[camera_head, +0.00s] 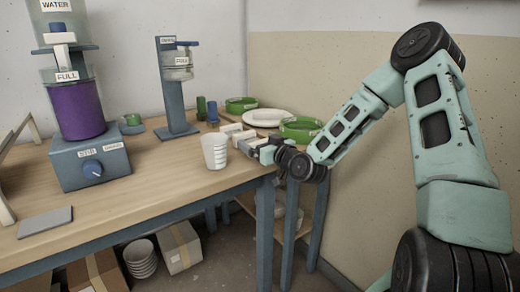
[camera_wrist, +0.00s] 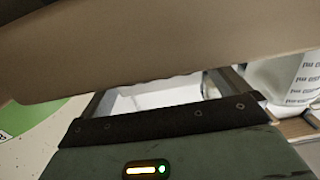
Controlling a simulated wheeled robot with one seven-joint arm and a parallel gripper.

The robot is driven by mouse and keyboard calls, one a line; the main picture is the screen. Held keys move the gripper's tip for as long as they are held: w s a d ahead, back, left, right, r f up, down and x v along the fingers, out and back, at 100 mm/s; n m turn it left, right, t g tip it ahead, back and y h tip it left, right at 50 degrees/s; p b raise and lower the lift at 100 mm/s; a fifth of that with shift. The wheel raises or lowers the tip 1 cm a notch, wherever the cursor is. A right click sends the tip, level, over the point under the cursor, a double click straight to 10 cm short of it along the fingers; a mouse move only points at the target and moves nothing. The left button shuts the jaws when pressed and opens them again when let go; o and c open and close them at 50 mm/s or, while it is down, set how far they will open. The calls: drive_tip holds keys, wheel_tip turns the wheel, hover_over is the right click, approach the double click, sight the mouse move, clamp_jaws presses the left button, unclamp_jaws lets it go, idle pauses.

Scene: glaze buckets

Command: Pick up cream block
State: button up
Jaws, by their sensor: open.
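Pale, cream-to-white blocks lie on the table near its right end in the head view; one (camera_head: 230,128) is farther back and another (camera_head: 243,136) is just beyond my gripper. I cannot tell from their shades which is the cream block. My gripper (camera_head: 254,147) is low at the table's right edge, pointing left, beside these blocks. It is open. In the wrist view a pale surface (camera_wrist: 158,96) shows between the fingers, partly hidden by a large brown shape across the top and by the dark gripper body.
A white printed cup (camera_head: 215,152) stands close left of my gripper; it also shows in the wrist view (camera_wrist: 285,80). A blue press stand (camera_head: 175,95) and a mixer (camera_head: 90,160) stand farther left.

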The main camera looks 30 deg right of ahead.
drive_tip(key=c, duration=1)
